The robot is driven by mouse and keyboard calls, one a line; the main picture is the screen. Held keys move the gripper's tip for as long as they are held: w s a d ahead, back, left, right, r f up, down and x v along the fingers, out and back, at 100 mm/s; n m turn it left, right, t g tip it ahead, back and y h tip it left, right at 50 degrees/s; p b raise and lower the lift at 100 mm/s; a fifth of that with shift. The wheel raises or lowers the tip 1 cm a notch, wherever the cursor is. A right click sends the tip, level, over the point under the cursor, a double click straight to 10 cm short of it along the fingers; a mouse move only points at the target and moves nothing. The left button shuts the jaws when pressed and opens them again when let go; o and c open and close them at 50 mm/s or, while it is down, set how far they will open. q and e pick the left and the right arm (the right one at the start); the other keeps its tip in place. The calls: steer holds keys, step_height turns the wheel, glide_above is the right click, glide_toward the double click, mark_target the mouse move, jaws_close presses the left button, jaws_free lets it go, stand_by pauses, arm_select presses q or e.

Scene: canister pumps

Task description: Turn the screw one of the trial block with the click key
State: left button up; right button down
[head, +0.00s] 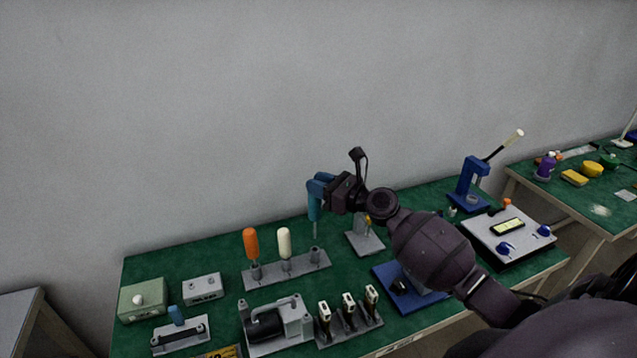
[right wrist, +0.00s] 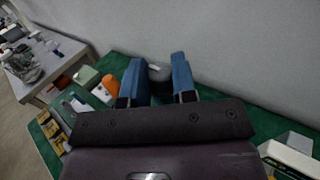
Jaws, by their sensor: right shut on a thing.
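My right gripper (head: 317,194) has blue fingers and points down above the far side of the green table. It is shut on a tool, which I take to be the click key; its thin grey shaft (head: 314,229) hangs down below the fingers. In the right wrist view the tool's dark grey rounded handle (right wrist: 159,80) shows between the two blue fingers. A small grey block (head: 203,288) with small marks on top sits at the left of the table and may be the trial block; its screws are too small to tell apart. My left gripper is not in view.
A grey rack (head: 287,268) holds an orange-handled and a white-handled tool near the gripper. A green box (head: 143,300), a grey pump unit (head: 276,325) and a blue lever press (head: 471,185) stand on the table. My right arm covers part of its right half.

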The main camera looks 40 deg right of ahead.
mark_target(320, 211)
steer(key=shift+f+b, duration=1.15)
steer(key=shift+f, duration=0.55)
steer(key=shift+f+b, duration=1.6)
steer(key=shift+f, duration=0.75)
steer(key=c, duration=0.8)
jaws_free()
steer(key=shift+c, duration=0.2)
steer(key=v, duration=1)
steer(key=shift+s+d, duration=0.15)
steer(key=shift+s, duration=0.2)
steer(key=shift+f, duration=0.1)
